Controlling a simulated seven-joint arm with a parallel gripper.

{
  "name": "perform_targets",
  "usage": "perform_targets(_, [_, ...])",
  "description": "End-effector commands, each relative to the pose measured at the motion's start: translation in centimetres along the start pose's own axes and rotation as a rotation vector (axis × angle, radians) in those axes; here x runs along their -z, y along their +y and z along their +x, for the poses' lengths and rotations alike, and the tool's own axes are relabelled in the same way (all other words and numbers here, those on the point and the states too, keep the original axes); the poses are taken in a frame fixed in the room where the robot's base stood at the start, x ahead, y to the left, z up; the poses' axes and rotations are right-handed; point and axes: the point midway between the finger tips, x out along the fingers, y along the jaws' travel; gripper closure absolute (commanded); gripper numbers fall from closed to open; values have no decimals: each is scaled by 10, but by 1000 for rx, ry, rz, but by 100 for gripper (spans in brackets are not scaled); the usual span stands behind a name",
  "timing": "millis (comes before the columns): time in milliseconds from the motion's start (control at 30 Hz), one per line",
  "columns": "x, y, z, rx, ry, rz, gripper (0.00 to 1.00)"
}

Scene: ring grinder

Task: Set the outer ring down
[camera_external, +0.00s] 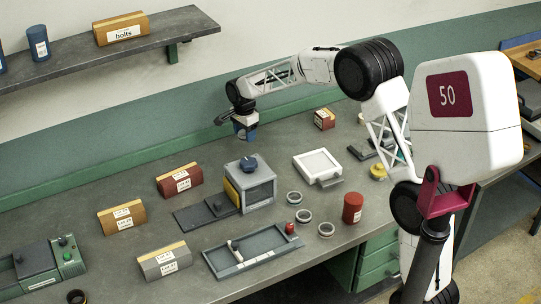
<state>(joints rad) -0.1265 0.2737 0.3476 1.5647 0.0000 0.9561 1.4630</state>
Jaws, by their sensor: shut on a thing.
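My gripper (243,132) is high above the back of the workbench, behind and above the grey machine with a blue knob (248,163). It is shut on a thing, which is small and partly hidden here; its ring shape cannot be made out. Three pale metal rings lie apart on the bench right of the machine: a back ring (294,198), a middle ring (303,216) and a front ring (326,230). A dark ring (77,297) lies at the front left edge.
A red cylinder (352,207) stands right of the rings. Labelled boxes, such as the red box (180,180), stand left. A white-topped device (317,166) stands right of the machine.

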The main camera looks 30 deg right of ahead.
Motion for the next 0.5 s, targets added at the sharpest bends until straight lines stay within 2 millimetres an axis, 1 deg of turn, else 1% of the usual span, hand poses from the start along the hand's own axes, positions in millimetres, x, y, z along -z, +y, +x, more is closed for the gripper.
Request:
perform_targets(33, [11, 11, 0, 1, 0, 12, 72])
perform_targets(200, [40, 48, 10, 0, 0, 45, 72])
perform_targets(400, [72, 93, 21, 0, 0, 83, 72])
perform_targets(500, [85, 114, 26, 0, 0, 100, 72])
